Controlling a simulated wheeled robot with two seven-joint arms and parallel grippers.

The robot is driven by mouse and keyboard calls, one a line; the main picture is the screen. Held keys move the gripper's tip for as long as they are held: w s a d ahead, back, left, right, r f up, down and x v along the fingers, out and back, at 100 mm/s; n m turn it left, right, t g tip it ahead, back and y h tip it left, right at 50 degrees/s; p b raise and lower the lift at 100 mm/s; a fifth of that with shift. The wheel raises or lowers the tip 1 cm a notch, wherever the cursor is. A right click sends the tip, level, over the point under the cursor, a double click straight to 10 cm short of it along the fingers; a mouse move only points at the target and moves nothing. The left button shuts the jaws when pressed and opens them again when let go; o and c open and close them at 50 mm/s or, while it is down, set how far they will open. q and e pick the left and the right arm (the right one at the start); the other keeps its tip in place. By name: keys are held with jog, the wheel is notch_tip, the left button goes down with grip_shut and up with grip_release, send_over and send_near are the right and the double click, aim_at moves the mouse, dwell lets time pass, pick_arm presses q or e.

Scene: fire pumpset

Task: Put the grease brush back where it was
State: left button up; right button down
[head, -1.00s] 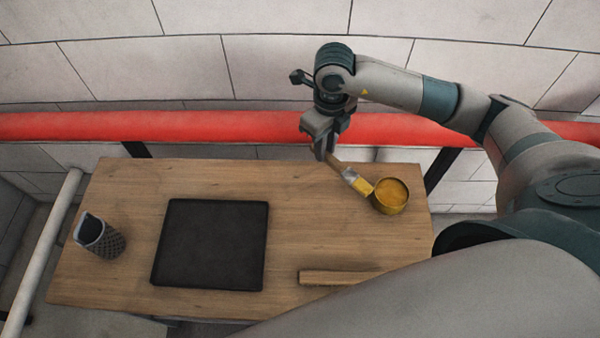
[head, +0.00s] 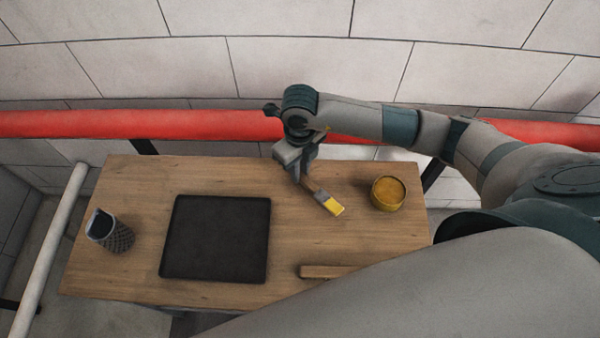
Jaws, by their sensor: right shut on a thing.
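The grease brush (head: 327,202) has a wooden handle, a metal band and yellow-coated bristles. My right gripper (head: 303,178) is shut on its handle, over the back part of the table. The brush tilts down to the right, its bristle end left of the grease tin (head: 388,193) and apart from it. The tin is round, open and full of yellow grease. Whether the bristles touch the tabletop I cannot tell. A wooden bar (head: 328,272) lies at the table's front, partly hidden by my right arm. My left gripper is not in view.
A red pipe (head: 130,124) runs along the wall behind. The wood between mat and tin is mostly clear.

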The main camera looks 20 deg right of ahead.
notch_tip(320, 180, down, 2)
jog(key=shift+p, duration=0.5)
jog(key=shift+f, duration=0.5)
jog(key=c, duration=1.6)
grip_release()
